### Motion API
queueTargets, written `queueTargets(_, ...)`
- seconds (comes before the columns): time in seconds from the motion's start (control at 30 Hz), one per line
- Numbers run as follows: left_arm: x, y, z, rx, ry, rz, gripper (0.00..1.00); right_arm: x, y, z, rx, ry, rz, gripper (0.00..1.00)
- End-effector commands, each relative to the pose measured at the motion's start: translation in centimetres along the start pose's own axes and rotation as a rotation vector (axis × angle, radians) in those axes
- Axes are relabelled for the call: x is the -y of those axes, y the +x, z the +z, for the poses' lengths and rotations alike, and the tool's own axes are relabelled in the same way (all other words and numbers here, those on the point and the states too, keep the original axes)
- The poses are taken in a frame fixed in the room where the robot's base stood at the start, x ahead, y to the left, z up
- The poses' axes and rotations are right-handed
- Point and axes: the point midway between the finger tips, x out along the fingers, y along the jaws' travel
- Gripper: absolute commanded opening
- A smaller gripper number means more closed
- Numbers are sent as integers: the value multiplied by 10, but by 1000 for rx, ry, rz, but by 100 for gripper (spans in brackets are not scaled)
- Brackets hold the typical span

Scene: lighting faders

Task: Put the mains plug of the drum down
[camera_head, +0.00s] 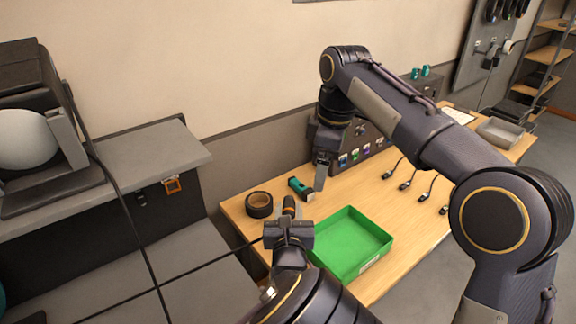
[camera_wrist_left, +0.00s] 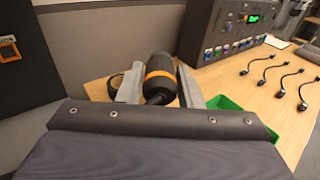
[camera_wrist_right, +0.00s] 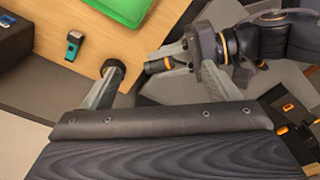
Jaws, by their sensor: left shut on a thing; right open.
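The mains plug (camera_head: 289,204) is a dark body with an orange band. My left gripper (camera_head: 289,226) is shut on it, near the front edge of the wooden table. In the left wrist view the plug (camera_wrist_left: 160,78) sits between the two fingers. In the right wrist view the plug (camera_wrist_right: 156,66) shows at the tips of my left gripper. A dark cable runs left from near my left gripper in the head view. My right gripper (camera_head: 320,178) is open and empty, pointing down above the table beyond the plug. I cannot make out the drum.
A green tray (camera_head: 375,263) stands right of my left gripper. A black tape roll (camera_head: 259,205) and a teal tool (camera_head: 299,188) lie on the wooden table (camera_head: 236,212). A control box (camera_head: 360,146) and several short cables (camera_head: 405,184) are farther back. A grey ledge (camera_head: 150,152) is at left.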

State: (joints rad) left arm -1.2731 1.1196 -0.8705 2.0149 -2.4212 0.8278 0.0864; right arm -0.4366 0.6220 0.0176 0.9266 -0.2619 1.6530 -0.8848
Motion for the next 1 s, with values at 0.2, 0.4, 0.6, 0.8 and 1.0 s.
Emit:
queueTargets(0.2,3,0,2,5,-1,-7,5,-6,25,-59,78,-201,-29,82)
queueTargets(0.4,3,0,2,5,-1,-7,5,-6,36,-75,104,-265,-40,82)
queueTargets(0.6,3,0,2,5,-1,-6,5,-5,57,-72,107,-268,-43,82)
queueTargets(0.8,3,0,2,4,-1,-6,5,-4,96,-68,107,-267,-43,82)
queueTargets(1.0,3,0,2,4,-1,-6,5,-3,130,-65,106,-266,-42,82)
